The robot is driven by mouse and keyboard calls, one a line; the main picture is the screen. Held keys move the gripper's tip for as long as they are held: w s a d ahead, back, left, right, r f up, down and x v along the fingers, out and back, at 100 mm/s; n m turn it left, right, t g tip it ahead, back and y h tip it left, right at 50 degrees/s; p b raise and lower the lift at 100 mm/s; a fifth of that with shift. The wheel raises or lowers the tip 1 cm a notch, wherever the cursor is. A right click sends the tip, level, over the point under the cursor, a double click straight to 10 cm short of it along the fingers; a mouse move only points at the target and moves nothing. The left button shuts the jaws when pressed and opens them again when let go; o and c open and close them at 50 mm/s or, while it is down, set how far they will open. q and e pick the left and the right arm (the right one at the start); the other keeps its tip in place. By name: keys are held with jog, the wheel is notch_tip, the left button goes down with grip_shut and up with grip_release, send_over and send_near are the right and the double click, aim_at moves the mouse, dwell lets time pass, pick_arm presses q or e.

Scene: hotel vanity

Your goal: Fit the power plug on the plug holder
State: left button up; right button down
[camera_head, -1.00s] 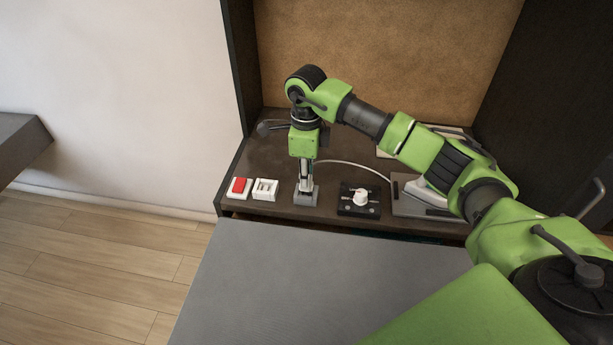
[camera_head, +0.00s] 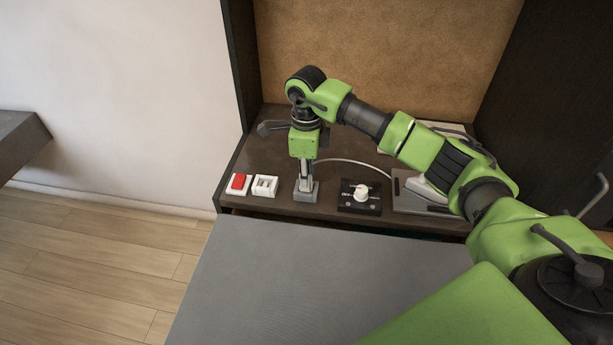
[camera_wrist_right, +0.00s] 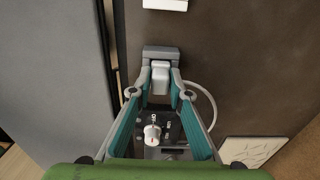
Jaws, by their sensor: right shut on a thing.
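The grey plug holder (camera_head: 306,194) stands near the front edge of the vanity top, between the white socket and the black knob panel. It also shows in the right wrist view (camera_wrist_right: 160,51). My right gripper (camera_head: 306,182) points straight down at the holder. Its fingers (camera_wrist_right: 160,82) are shut on the white power plug (camera_wrist_right: 160,75), which is right against the holder in the right wrist view. I cannot tell how deep the plug sits, as the fingers hide the contact in the head view. My left gripper is not in view.
A white cord (camera_head: 350,164) runs behind to an iron on a grey plate (camera_head: 408,199).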

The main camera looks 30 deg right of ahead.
jog(key=shift+f+b, duration=0.35)
jog(key=shift+f, duration=0.15)
jog(key=c, duration=1.8)
grip_release()
notch_tip(320, 180, up, 12)
